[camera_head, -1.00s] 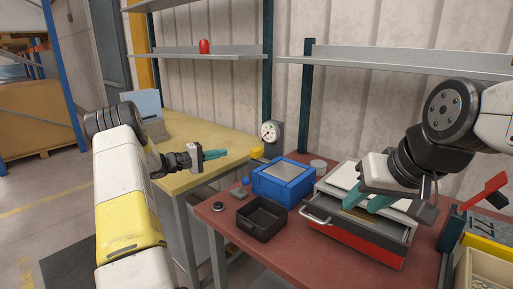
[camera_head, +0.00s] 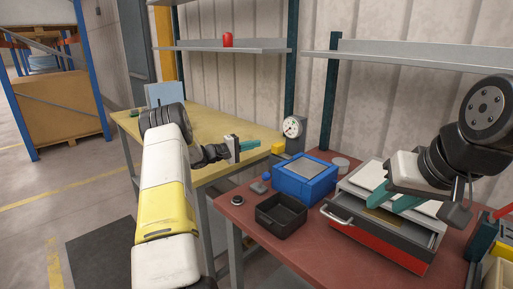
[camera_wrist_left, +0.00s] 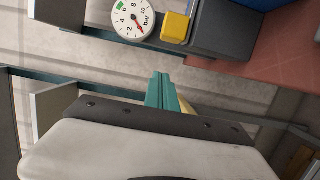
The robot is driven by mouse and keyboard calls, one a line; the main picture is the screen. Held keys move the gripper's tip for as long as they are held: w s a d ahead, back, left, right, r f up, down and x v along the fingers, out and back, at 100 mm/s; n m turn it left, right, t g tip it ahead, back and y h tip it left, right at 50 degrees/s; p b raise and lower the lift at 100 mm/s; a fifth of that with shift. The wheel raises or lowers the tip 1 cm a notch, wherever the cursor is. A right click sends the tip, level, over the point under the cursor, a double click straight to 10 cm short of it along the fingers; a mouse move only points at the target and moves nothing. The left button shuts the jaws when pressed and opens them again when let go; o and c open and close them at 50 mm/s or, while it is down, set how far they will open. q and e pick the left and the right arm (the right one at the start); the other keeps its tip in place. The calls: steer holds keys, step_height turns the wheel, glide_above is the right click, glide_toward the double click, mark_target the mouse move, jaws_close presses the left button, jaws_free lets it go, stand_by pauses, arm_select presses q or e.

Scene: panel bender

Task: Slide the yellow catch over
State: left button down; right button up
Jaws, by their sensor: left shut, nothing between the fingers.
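The yellow catch (camera_head: 278,148) is a small yellow block at the foot of a round pressure gauge (camera_head: 294,127), by the far right corner of the wooden bench. In the left wrist view the catch (camera_wrist_left: 176,28) sits beside the gauge dial (camera_wrist_left: 131,18), on a dark grey body. My left gripper (camera_head: 250,143) is shut and empty, its teal fingers just left of the catch with a small gap. The fingers also show in the left wrist view (camera_wrist_left: 165,92), below the catch in the picture. My right gripper (camera_head: 391,199) is open above the drawer unit.
A blue box (camera_head: 304,180), a black tray (camera_head: 281,216) and a drawer unit (camera_head: 380,243) with a handle stand on the red table (camera_head: 255,228). The wooden bench (camera_head: 200,130) is mostly clear. A shelf with a red object (camera_head: 228,40) hangs above.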

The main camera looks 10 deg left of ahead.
mark_target(274, 149)
arm_select(q)
steer(key=shift+s+d, duration=0.1)
steer(key=shift+d, duration=2.65)
steer(key=s+d, duration=0.2)
steer(key=shift+d, duration=0.4)
steer(key=shift+s+d, duration=0.15)
steer(key=shift+d, duration=0.15)
